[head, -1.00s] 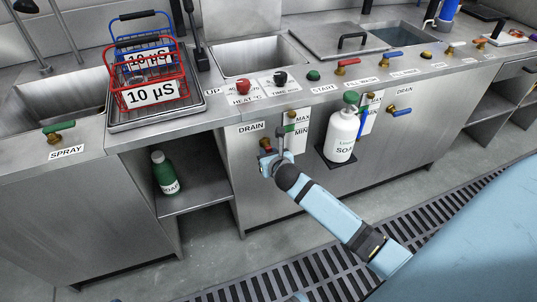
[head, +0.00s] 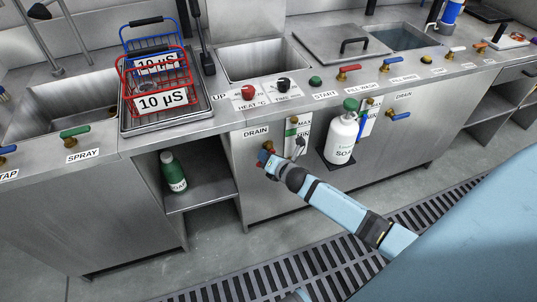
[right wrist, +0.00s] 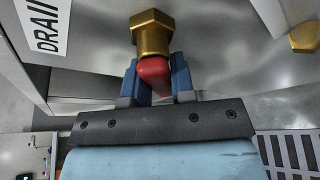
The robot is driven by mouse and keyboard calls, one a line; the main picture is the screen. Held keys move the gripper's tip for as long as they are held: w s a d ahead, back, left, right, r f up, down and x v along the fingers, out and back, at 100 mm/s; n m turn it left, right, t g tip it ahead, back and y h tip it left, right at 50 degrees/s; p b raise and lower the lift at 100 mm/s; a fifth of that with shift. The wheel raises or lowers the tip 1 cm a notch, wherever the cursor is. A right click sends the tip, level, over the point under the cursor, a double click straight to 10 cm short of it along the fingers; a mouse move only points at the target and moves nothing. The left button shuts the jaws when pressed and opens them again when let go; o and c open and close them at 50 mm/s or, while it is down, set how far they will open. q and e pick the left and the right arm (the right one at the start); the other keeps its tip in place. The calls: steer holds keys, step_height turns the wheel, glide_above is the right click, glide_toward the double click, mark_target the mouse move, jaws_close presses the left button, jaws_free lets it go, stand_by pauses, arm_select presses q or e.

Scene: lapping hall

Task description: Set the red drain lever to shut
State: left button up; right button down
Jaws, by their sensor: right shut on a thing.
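The red drain lever (head: 268,146) is on the front panel of the sink unit, just under its DRAIN label (head: 256,132). My right gripper (head: 265,158) is at the lever, its arm reaching in from the lower right. In the right wrist view, the two blue fingers of the gripper (right wrist: 155,82) stand either side of the red lever (right wrist: 154,70) and are shut on it. The brass hex fitting (right wrist: 152,32) shows just beyond the fingers. The gripper covers most of the lever in the head view, so its exact angle is hard to tell there. My left gripper is out of view.
A white soap bottle (head: 341,138) stands on a small bracket right of my right gripper. A level gauge (head: 293,140) sits between them. A blue-handled drain lever (head: 398,115) is further right. An open shelf (head: 205,190) is to the left.

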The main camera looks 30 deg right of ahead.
steer(key=m, duration=0.1)
steer(key=m+t+y, duration=0.1)
steer(key=m, duration=0.2)
steer(key=shift+a+r+t+y+b, duration=0.3)
steer(key=shift+a+r+y, duration=0.05)
steer(key=shift+y, duration=0.05)
steer(key=m, duration=0.1)
steer(key=m+t, duration=0.1)
steer(key=m, duration=0.1)
steer(key=shift+r+b, duration=0.3)
steer(key=shift+r, duration=0.05)
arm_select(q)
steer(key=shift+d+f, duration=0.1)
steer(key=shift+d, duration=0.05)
arm_select(e)
steer(key=shift+r, duration=0.1)
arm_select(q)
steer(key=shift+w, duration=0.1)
arm_select(e)
steer(key=shift+w+m, duration=0.1)
steer(key=shift+m, duration=0.3)
steer(key=c, duration=1)
jaws_free()
steer(key=shift+o, duration=0.2)
